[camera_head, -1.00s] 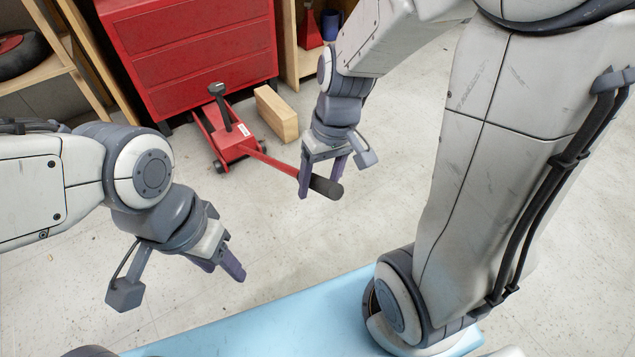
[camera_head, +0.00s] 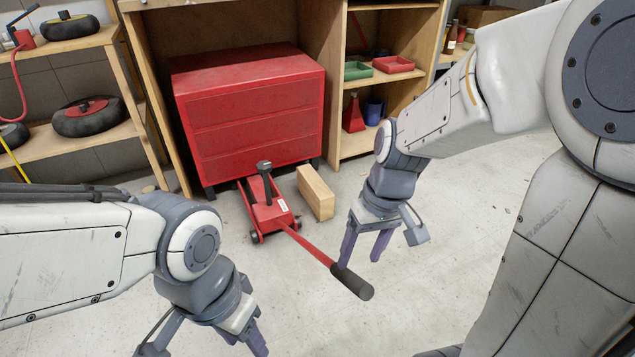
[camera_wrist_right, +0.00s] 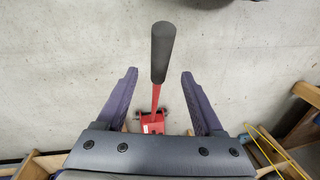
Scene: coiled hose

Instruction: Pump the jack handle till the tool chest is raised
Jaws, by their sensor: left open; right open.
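The red tool chest (camera_head: 250,120) stands upright in a bay of the wooden shelving, with dark feet under its corners. The red floor jack (camera_head: 268,210) sits with its far end at the chest's lower front edge; contact underneath is hidden. Its red handle slopes toward me and ends in a black grip (camera_head: 353,283). My right gripper (camera_head: 362,258) is open at the grip. In the right wrist view the black grip (camera_wrist_right: 163,50) lies between the spread fingers, apart from both. My left gripper (camera_head: 245,338) is open and empty, low at the left, partly cut off by the frame.
A wooden block (camera_head: 316,192) lies on the floor right of the jack. Shelves with wheels (camera_head: 88,117) stand at left. Right shelves hold a green tray (camera_head: 357,70), a red tray (camera_head: 393,64) and a blue mug (camera_head: 374,110). The floor around the handle is clear.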

